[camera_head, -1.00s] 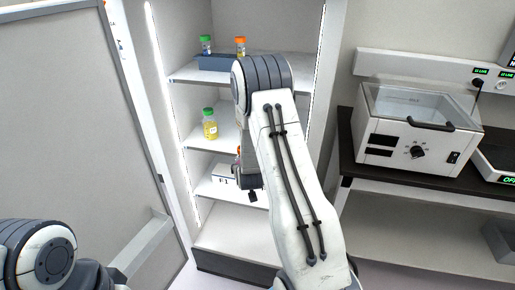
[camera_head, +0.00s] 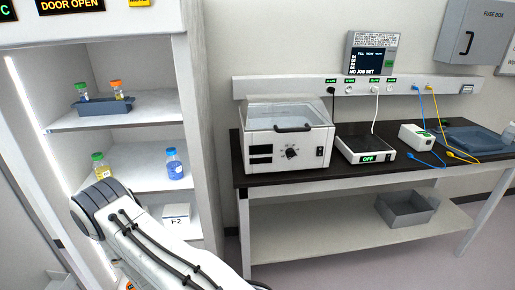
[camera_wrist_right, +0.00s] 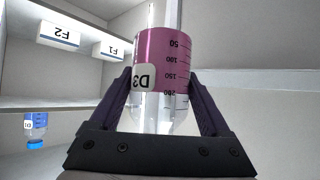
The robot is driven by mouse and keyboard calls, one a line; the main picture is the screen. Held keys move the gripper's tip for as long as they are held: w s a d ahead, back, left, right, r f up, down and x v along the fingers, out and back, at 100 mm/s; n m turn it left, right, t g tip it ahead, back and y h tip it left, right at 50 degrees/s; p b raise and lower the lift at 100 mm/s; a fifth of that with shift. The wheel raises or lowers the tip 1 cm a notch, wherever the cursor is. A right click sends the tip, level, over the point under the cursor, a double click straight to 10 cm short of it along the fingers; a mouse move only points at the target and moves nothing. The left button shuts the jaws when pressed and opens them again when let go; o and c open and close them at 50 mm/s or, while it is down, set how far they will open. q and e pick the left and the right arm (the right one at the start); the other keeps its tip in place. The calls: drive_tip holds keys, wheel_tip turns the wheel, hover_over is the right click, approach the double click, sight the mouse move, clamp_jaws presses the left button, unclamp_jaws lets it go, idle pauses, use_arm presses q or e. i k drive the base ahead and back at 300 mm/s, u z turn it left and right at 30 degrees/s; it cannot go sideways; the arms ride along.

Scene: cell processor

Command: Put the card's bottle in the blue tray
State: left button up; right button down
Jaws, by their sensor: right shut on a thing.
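My right gripper (camera_wrist_right: 163,95) is shut on a bottle (camera_wrist_right: 165,50) of magenta liquid marked D3, in the right wrist view, which looks upside down. In the head view my right arm crosses the lower left and its gripper is not clearly seen. A blue tray (camera_head: 472,137) lies on the dark bench at the far right of the head view, well away from that arm. My left gripper is out of view. The task card is not seen.
The open cabinet holds a dark rack (camera_head: 104,107) with two bottles, plus a yellow bottle (camera_head: 100,168) and a blue bottle (camera_head: 175,165). The bench carries a lidded machine (camera_head: 288,140), a flat device (camera_head: 364,148), a white box (camera_head: 416,137) and loose cables. A grey bin (camera_head: 405,209) stands below.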

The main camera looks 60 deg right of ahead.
sight(474, 143)
drive_tip(key=u, duration=1.25)
drive_tip(key=k, duration=2.35)
drive_tip(key=z, duration=2.85)
